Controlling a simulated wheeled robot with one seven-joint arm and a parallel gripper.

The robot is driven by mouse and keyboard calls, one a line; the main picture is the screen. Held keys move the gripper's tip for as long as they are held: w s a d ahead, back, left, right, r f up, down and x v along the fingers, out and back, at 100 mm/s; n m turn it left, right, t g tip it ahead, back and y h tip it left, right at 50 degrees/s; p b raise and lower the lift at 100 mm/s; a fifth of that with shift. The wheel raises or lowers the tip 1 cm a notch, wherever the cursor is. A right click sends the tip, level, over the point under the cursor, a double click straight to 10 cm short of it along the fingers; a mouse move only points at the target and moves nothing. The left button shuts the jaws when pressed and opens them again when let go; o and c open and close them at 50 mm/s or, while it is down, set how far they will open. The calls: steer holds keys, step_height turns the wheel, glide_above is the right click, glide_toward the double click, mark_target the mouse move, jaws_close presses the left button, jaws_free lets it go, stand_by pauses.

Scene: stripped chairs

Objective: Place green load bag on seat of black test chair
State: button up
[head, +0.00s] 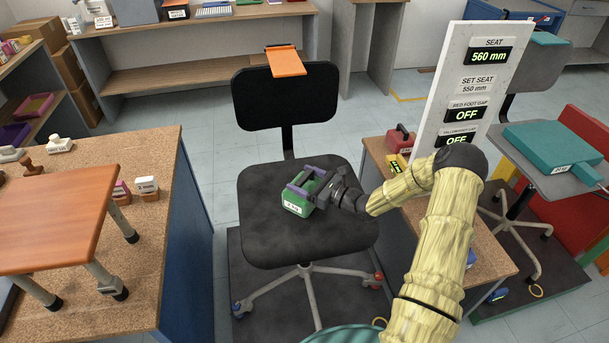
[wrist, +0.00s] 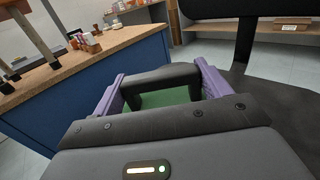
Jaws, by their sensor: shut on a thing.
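The black test chair (head: 300,235) stands in the middle of the head view, with a black seat and backrest. The green load bag (head: 299,205) has a white label and a dark handle, and it is at the seat's middle right. In the head view it appears to rest on the seat, though its underside contact is hard to see. My gripper (head: 303,183) is shut on the bag's handle from the right. In the wrist view the purple fingers sit on both sides of the dark handle (wrist: 165,80), with the green bag (wrist: 165,97) partly hidden below.
An orange pad (head: 285,62) hangs over the backrest top. A workbench (head: 150,215) stands left. On the right are a small table (head: 490,262) with a red weight (head: 400,138), a display panel (head: 480,85) and a second chair with a teal pad (head: 550,150). The seat around the bag is clear.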

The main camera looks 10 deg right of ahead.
steer(key=shift+w+f, duration=0.1)
steer(key=shift+f, duration=0.25)
steer(key=shift+f, duration=0.1)
steer(key=o, duration=2)
steer(key=shift+f, duration=0.2)
steer(key=shift+o, duration=0.2)
steer(key=shift+r, duration=0.15)
steer(key=v, duration=1.2)
steer(key=shift+p, duration=0.3)
steer(key=shift+a, duration=0.1)
